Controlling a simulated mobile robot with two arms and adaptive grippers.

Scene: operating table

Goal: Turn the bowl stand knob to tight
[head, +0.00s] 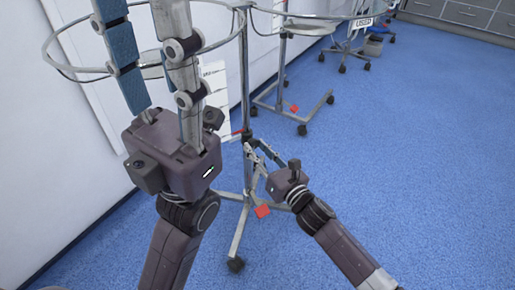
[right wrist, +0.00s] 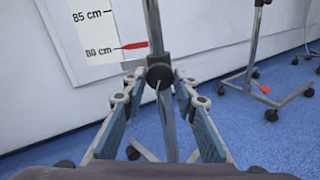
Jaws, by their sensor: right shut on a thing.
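The bowl stand (head: 246,80) is a grey metal pole with a large ring at the top and a wheeled base. Its dark round knob (right wrist: 159,76) sits on the pole, in the middle of the right wrist view; in the head view the knob (head: 247,135) is small and partly hidden. My right gripper (right wrist: 158,79) is shut on the knob, one fingertip at each side. It also shows in the head view (head: 256,144). My left gripper (head: 140,10) is raised in front of the ring, fingers apart, with nothing seen between them.
A red pointer (right wrist: 134,46) by the pole lies near the 80 cm mark of a wall scale (right wrist: 97,30). Another wheeled stand (head: 284,75) is behind. Blue floor (head: 400,150) is clear at right.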

